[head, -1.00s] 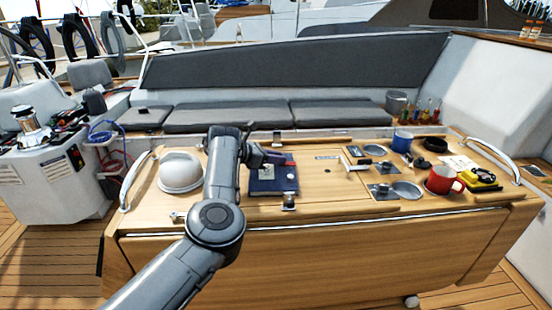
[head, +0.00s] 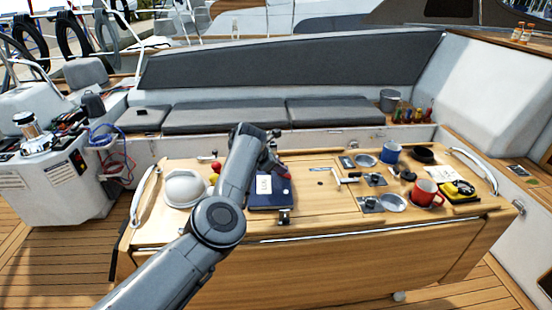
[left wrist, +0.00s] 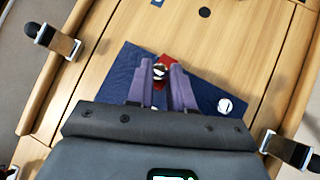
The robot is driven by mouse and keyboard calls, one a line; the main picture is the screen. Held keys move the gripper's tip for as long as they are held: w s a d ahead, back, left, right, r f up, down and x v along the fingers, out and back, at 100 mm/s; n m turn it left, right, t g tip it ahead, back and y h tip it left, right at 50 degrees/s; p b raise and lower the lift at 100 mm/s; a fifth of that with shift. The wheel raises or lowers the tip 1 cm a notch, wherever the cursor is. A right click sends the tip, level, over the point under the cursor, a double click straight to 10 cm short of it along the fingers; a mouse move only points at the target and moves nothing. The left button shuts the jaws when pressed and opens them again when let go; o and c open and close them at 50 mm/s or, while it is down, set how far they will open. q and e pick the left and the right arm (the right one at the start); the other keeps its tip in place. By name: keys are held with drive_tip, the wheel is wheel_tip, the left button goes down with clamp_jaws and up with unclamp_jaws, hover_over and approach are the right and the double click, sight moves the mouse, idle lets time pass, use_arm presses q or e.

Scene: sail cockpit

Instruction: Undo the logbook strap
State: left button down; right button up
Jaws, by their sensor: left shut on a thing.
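The dark blue logbook (head: 262,201) lies on the wooden table, left of its middle, with a white label on its cover. It also shows in the left wrist view (left wrist: 118,78). A red strap (left wrist: 168,60) with a round metal snap shows between the fingertips of my left gripper (left wrist: 161,72). The gripper is shut on the strap, low over the book. A second round metal stud (left wrist: 224,105) lies bare on the cover, apart from the strap snap. My arm hides part of the book in the head view. My right gripper is out of view.
A white dome (head: 183,188) stands left of the book. Metal latches sit at the table's edges.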

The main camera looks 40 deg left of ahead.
use_arm(q)
drive_tip(key=shift+w+d+r+g+y+p, duration=0.35)
drive_tip(key=shift+g+y+p, duration=0.25)
drive_tip(key=shift+p, duration=0.35)
drive_tip(key=shift+f, duration=0.1)
drive_tip(key=c, duration=1.1)
unclamp_jaws()
drive_tip(key=shift+o, duration=0.2)
drive_tip(key=shift+s+r, duration=0.3)
drive_tip(key=shift+r, duration=0.2)
drive_tip(key=p+v, duration=0.2)
drive_tip(key=v, duration=0.7)
drive_tip(key=shift+s+r, duration=0.25)
drive_tip(key=shift+s, duration=0.05)
drive_tip(key=shift+o, duration=0.2)
drive_tip(key=shift+a, duration=0.1)
